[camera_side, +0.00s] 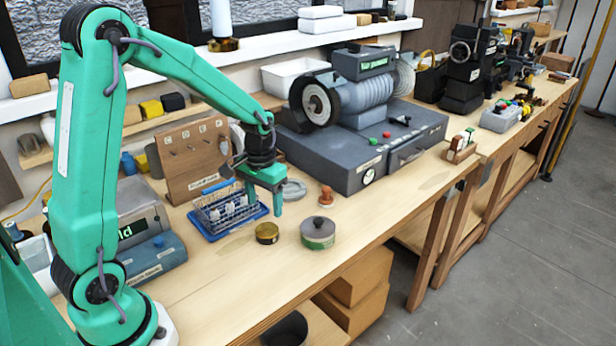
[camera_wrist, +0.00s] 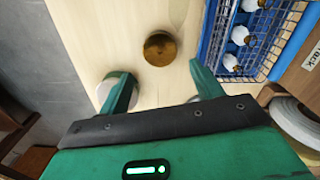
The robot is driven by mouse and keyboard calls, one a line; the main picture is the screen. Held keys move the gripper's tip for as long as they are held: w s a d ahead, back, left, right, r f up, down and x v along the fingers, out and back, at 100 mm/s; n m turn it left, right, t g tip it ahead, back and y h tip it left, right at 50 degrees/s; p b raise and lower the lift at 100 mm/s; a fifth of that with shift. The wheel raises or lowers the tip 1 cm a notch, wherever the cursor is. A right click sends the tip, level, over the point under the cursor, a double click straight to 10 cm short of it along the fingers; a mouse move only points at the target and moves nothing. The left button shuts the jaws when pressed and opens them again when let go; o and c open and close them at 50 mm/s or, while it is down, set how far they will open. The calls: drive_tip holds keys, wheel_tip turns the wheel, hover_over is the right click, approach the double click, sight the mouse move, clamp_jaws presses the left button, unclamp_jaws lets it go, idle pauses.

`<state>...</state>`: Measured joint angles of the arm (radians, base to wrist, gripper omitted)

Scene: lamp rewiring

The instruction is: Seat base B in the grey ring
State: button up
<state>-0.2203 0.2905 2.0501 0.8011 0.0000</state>
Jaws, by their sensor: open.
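My gripper (camera_side: 262,202) points down, open and empty, above the table beside a blue wire rack (camera_side: 230,211). Its two fingers also show in the wrist view (camera_wrist: 161,80), well apart. A grey ring (camera_side: 293,190) lies on the table behind my gripper; a pale round piece at the right edge of the wrist view (camera_wrist: 297,124) looks like it. Several white pieces with dark tips (camera_wrist: 239,36) stand in the rack. No letter B is readable, so I cannot tell which piece is base B. A round brass piece (camera_side: 267,233) stands on the table in front of my gripper.
A green-grey tin (camera_side: 318,235) and a small orange-red piece (camera_side: 326,198) stand to the right. A wooden peg board (camera_side: 193,160) is behind the rack. A large grey machine (camera_side: 360,150) stands behind. The front table strip is mostly clear.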

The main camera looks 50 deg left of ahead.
sight(267, 230)
drive_tip(key=shift+f, duration=3.8)
drive_tip(key=c, duration=0.8)
drive_tip(key=shift+o, duration=0.2)
drive_tip(key=shift+r, duration=2.55)
